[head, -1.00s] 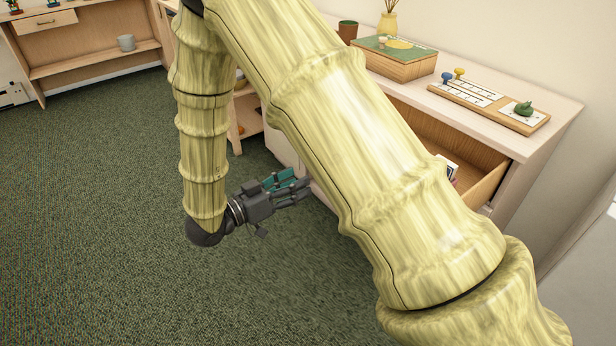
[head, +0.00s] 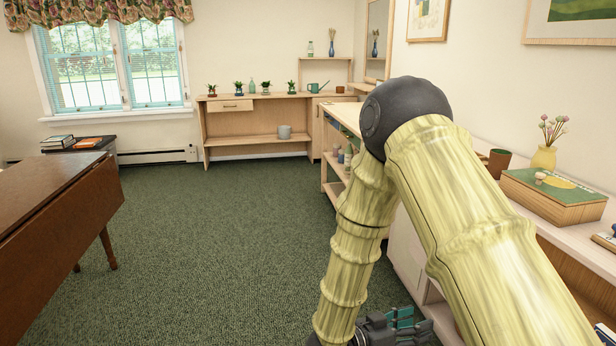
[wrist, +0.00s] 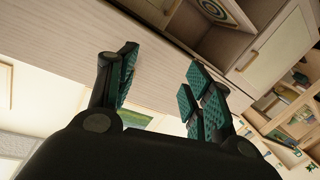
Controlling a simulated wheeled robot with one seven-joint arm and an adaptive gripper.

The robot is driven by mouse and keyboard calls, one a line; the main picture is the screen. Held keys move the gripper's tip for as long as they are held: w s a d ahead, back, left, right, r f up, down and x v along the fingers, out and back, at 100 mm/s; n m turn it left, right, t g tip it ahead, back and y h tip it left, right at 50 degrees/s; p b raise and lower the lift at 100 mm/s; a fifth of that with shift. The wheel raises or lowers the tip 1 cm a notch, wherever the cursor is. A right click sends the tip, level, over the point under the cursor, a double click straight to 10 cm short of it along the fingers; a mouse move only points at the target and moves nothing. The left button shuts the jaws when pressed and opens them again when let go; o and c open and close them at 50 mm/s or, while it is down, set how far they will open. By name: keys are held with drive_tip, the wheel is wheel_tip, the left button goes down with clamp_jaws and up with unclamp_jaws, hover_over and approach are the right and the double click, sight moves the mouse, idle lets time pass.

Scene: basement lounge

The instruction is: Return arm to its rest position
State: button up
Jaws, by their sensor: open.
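My gripper (head: 408,325) shows at the bottom of the head view, low beside the front of the white cabinet on the right, partly cut off by the frame edge. My arm rises from it and bends at a dark elbow. In the wrist view my gripper (wrist: 160,88) has its two teal-padded fingers spread wide apart. Nothing is between them. The pale wood front of the cabinet (wrist: 150,42) lies beyond the fingers.
A green-topped box (head: 553,197), a brown cup (head: 499,163) and a flower vase (head: 544,157) stand on the right cabinet. A brown table (head: 50,205) stands at left. A low shelf (head: 260,140) is at the back. The green carpet (head: 220,240) between is clear.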

wheel_tip(320, 180, down, 14)
drive_tip(key=s+d+f+n+t+y, duration=0.1)
drive_tip(key=s+n+t+y, duration=0.15)
drive_tip(key=n+y, duration=0.3)
drive_tip(key=s+a+f+n+g+y, duration=0.2)
drive_tip(key=s+f+y, duration=0.2)
drive_tip(key=s+f, duration=0.5)
drive_tip(key=s+a+f+n+g+y, duration=0.25)
drive_tip(key=s+f+y, duration=0.3)
drive_tip(key=s, duration=0.55)
drive_tip(key=s+f+g+y, duration=0.1)
drive_tip(key=s+f+g, duration=0.15)
drive_tip(key=s, duration=0.65)
wheel_tip(320, 180, up, 23)
drive_tip(key=p, duration=2.2)
drive_tip(key=shift+a+n+g, duration=0.15)
drive_tip(key=shift+n+g, duration=0.15)
drive_tip(key=shift+g, duration=0.05)
drive_tip(key=shift+s+f, duration=0.1)
